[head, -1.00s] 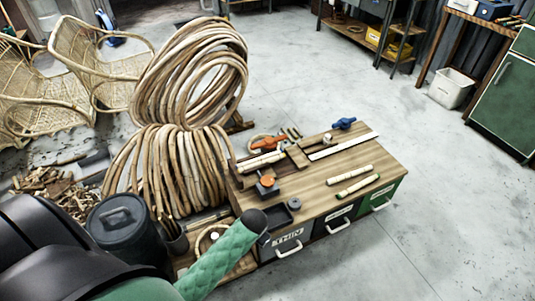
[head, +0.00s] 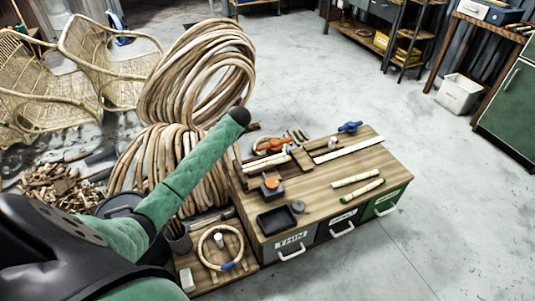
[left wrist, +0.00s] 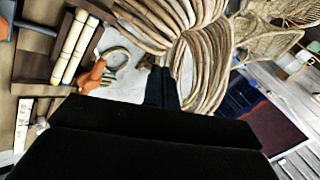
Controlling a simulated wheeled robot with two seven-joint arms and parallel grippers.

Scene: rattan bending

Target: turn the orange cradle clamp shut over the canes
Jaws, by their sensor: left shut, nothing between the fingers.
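The orange cradle clamp (head: 273,144) is at the far left of the bench top, beside two pale canes (head: 278,160) lying in the wooden cradle. In the left wrist view the orange clamp (left wrist: 92,78) lies beside the canes (left wrist: 75,45), near their lower end; I cannot tell whether any part crosses them. My left gripper (left wrist: 161,85) is shut and empty, to the right of the clamp in that view and apart from it. In the head view my left arm ends in a black tip left of the clamp; its fingers cannot be made out. My right gripper is out of view.
An orange-knobbed block (head: 271,186), a black tray (head: 277,221), a blue clamp (head: 350,127) and loose canes (head: 362,190) are on the bench. Large cane coils (head: 200,75) stand close behind my left arm. The floor right of the bench is clear.

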